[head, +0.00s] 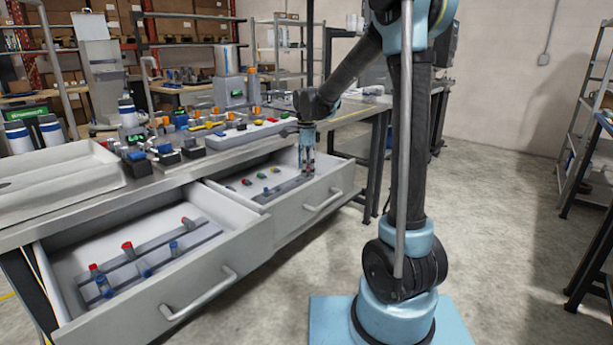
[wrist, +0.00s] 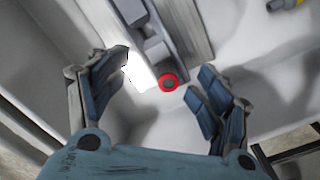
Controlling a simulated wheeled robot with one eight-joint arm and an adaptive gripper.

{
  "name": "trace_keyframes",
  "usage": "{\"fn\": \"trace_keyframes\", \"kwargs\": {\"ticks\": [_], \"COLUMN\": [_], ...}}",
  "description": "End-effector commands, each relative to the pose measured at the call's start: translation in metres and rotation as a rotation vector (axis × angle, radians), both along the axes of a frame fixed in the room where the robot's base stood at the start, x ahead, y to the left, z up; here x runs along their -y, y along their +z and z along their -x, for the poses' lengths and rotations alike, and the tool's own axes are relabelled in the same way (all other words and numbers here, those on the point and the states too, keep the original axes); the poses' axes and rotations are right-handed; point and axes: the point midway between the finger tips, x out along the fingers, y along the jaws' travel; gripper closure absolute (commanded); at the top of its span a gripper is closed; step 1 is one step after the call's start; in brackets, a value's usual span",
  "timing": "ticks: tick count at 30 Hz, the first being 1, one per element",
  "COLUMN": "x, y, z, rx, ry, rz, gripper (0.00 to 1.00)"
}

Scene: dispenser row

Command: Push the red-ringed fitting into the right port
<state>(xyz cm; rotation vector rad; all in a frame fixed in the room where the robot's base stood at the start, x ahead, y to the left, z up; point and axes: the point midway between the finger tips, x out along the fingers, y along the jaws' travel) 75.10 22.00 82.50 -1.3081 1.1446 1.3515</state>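My gripper (head: 307,168) points down into the right drawer (head: 285,212), near its right end. In the wrist view my gripper (wrist: 165,90) is open, its two blue-padded fingers apart. A red-ringed fitting (wrist: 168,81) with a dark centre shows between the fingers, nearer the right one. It is seen end-on, at the end of a dark grey rail, and I cannot tell whether a finger touches it. In the head view the gripper hides this spot. I cannot make out which opening is the right port.
The left drawer (head: 185,278) stands open with several red- and blue-topped fittings on grey rails. Small coloured pieces lie in the right drawer. The workbench (head: 190,163) above carries a row of devices. The floor (head: 500,200) to the right is clear.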

Motion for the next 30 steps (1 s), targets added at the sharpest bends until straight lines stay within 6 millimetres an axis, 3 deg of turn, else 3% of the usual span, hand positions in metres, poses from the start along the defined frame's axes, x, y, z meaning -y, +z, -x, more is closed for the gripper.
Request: {"fn": "trace_keyframes", "kwargs": {"ticks": [9, 15, 30], "x": [0.001, 0.001, 0.004], "y": [0.056, 0.081, 0.092], "z": [-0.002, -0.003, -0.002], "rx": [-0.001, -0.001, -0.001], "ry": [-0.001, -0.001, 0.005], "rz": [0.000, 0.000, -0.001], "gripper": [0.31, 0.31, 0.31]}}
